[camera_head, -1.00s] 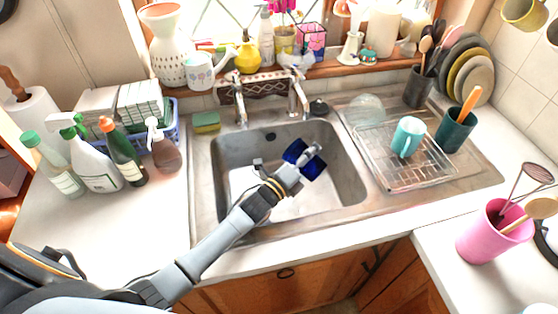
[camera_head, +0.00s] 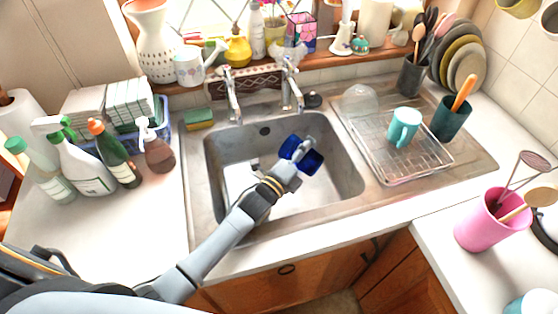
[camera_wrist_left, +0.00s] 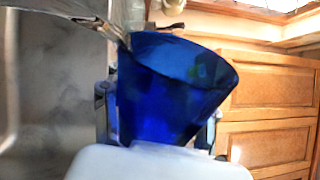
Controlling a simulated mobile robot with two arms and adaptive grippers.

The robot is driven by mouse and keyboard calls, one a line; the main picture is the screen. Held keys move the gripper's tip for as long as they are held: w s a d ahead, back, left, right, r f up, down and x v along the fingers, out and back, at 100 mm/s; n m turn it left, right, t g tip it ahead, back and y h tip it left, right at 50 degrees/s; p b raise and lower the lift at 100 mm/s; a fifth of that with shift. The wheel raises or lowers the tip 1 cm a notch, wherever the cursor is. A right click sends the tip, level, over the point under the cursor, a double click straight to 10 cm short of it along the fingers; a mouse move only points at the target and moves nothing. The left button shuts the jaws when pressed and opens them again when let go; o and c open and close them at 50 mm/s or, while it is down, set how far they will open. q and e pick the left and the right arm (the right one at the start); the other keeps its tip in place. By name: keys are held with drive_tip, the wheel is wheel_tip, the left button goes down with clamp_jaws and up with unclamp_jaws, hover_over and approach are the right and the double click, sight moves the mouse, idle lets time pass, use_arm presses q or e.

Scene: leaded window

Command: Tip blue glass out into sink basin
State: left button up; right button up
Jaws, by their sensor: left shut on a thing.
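The blue glass (camera_head: 312,162) is deep blue and see-through. My left gripper (camera_head: 298,153) is shut around it and holds it over the sink basin (camera_head: 345,175). In the head view the glass is tilted well over, and the gripper covers its middle. In the left wrist view the glass (camera_wrist_left: 165,95) fills the middle, its wide rim toward the upper right. I cannot tell whether anything is in it. My right gripper is in no view.
Two taps (camera_head: 232,95) stand behind the basin. A wire rack (camera_head: 405,155) with a teal mug (camera_head: 404,127) is on the drainer to the right. Bottles (camera_head: 115,155) crowd the left counter, and a pink pot (camera_head: 482,225) stands at the right.

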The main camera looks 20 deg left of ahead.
use_arm(q)
drive_tip(key=shift+w+a+f+n, duration=0.15)
drive_tip(key=shift+a+n, duration=0.1)
drive_tip(key=shift+n, duration=0.05)
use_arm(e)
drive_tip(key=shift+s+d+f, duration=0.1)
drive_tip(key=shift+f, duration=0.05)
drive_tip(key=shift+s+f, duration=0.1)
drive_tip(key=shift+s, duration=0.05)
use_arm(q)
drive_tip(key=shift+f+n+b, duration=0.15)
drive_tip(key=shift+n+b, duration=0.15)
drive_tip(key=shift+n, duration=0.1)
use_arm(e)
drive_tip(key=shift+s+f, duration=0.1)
use_arm(q)
drive_tip(key=shift+w+a+r+n, duration=0.1)
drive_tip(key=shift+a+r+n, duration=0.1)
drive_tip(key=shift+n, duration=0.4)
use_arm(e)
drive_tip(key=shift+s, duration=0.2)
